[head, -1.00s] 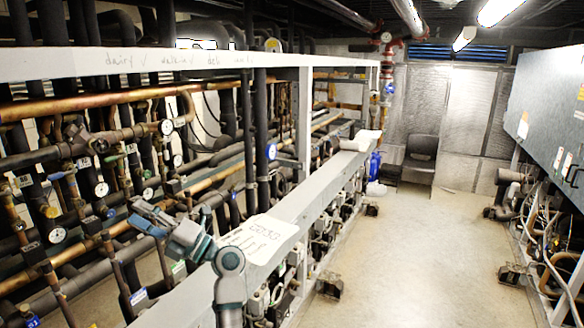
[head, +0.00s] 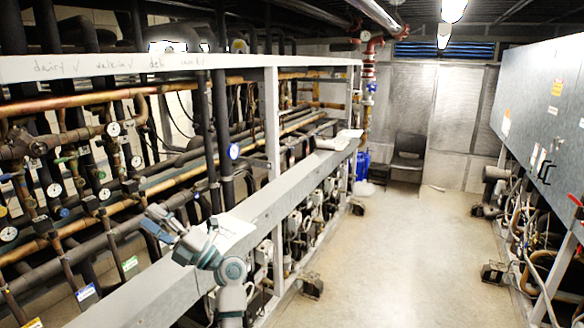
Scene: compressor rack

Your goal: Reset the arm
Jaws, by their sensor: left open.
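My left gripper (head: 157,222) shows at the lower left of the head view, on my left arm (head: 231,280), which rises from the bottom edge. Its jaws are open and point up and to the left, toward the pipes of the compressor rack (head: 262,215). I see nothing held between them. The arm stands in front of the rack's grey beam and hides part of it. A sheet of paper with writing (head: 225,232) lies on the beam, partly behind my gripper and wrist. My right gripper is not in view.
Pipes, valves and gauges (head: 54,190) fill the left side. A grey cabinet (head: 545,110) with hoses below it stands at the right. The concrete floor aisle (head: 400,250) between them is clear. A dark chair (head: 408,158) stands at the far end.

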